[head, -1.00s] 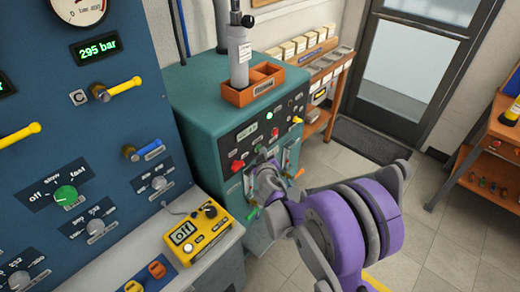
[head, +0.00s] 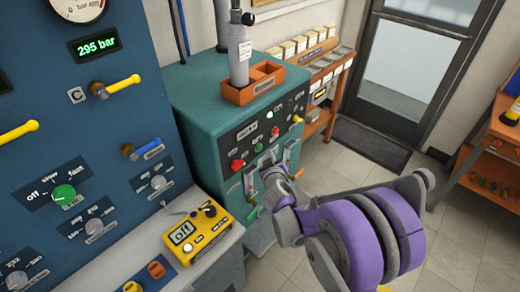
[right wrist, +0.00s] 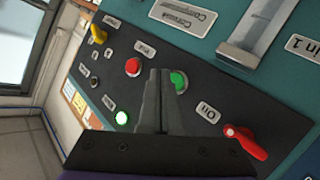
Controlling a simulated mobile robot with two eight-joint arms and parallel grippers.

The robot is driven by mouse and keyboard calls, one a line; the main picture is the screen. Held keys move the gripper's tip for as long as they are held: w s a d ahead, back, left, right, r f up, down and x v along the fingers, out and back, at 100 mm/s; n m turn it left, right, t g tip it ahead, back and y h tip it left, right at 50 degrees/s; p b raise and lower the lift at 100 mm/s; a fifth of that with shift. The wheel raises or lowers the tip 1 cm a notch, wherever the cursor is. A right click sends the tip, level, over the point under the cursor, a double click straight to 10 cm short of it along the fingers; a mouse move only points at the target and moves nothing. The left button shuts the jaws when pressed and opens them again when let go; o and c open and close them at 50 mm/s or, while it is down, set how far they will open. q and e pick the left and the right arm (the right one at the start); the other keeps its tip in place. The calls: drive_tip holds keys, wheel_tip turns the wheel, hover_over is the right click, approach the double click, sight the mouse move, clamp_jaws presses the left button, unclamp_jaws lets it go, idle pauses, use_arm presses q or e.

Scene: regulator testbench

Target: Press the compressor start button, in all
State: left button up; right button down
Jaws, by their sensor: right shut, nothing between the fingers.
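The teal compressor cabinet (head: 195,120) stands in the middle of the head view, with a dark control panel on its front. In the right wrist view the panel (right wrist: 210,93) carries a round green button (right wrist: 179,81) and a red button (right wrist: 133,67). My right gripper (right wrist: 160,72) is shut and empty, its tips beside the green button and partly in front of the panel. I cannot tell whether they touch it. In the head view the right gripper (head: 270,170) is in front of the cabinet, its tips hard to make out. My left gripper is out of view.
The panel also has a lit green lamp (right wrist: 122,118), a red switch (right wrist: 245,140) and a yellow knob (right wrist: 99,34). An orange tray (head: 236,96) sits on the cabinet. A blue panel (head: 110,190) and a yellow meter (head: 196,233) are at left. Floor at right is open.

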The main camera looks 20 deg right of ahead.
drive_tip(key=s, duration=0.2)
drive_tip(key=s+d+b, duration=0.1)
drive_tip(key=shift+s+d, duration=0.2)
drive_tip(key=shift+s, duration=0.15)
idle(0.6)
